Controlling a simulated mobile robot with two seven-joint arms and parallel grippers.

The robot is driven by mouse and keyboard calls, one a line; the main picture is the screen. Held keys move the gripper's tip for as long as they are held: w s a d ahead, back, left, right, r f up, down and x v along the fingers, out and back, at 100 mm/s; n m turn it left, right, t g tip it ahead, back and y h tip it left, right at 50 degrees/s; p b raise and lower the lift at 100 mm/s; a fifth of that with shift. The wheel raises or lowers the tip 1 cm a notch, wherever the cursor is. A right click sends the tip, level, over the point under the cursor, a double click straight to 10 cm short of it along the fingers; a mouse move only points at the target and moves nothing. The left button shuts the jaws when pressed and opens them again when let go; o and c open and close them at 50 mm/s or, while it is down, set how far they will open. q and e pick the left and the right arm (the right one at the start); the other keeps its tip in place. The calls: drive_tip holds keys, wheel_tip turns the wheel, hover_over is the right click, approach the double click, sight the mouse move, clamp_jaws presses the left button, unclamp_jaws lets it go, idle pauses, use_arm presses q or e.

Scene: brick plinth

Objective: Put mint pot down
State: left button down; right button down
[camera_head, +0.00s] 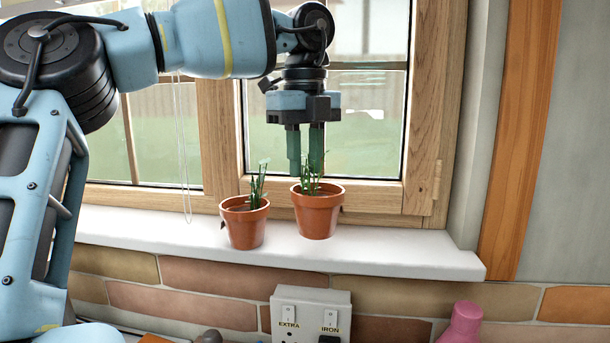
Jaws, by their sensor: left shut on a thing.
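Two terracotta pots with green plants are at the white window sill. The right pot, which I take for the mint pot (317,215), is upright, with thin green shoots. My left gripper (305,165) points straight down over it, its two green fingers close together among the shoots. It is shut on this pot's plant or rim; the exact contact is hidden. The pot's base looks at or just above the sill; I cannot tell if it touches. The other pot (245,226) stands on the sill just left of it, a small gap between. My right gripper is not in view.
The window sill (400,254) is clear to the right of the pots and at the far left. The wooden window frame (425,120) rises close behind. A cord (183,150) hangs at the left. Below are a socket plate (310,310) and a pink bottle (462,325).

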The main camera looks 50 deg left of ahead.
sight(307, 178)
use_arm(q)
drive_tip(key=shift+w+a, duration=0.1)
drive_tip(key=shift+w+a, duration=0.2)
drive_tip(key=shift+w, duration=0.05)
wheel_tip(307, 178, down, 4)
drive_tip(key=shift+r+p, duration=0.25)
drive_tip(key=shift+p, duration=0.1)
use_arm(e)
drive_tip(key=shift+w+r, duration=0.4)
use_arm(q)
drive_tip(key=shift+d+f, duration=0.1)
drive_tip(key=c, duration=1.2)
unclamp_jaws()
drive_tip(key=shift+o, duration=0.2)
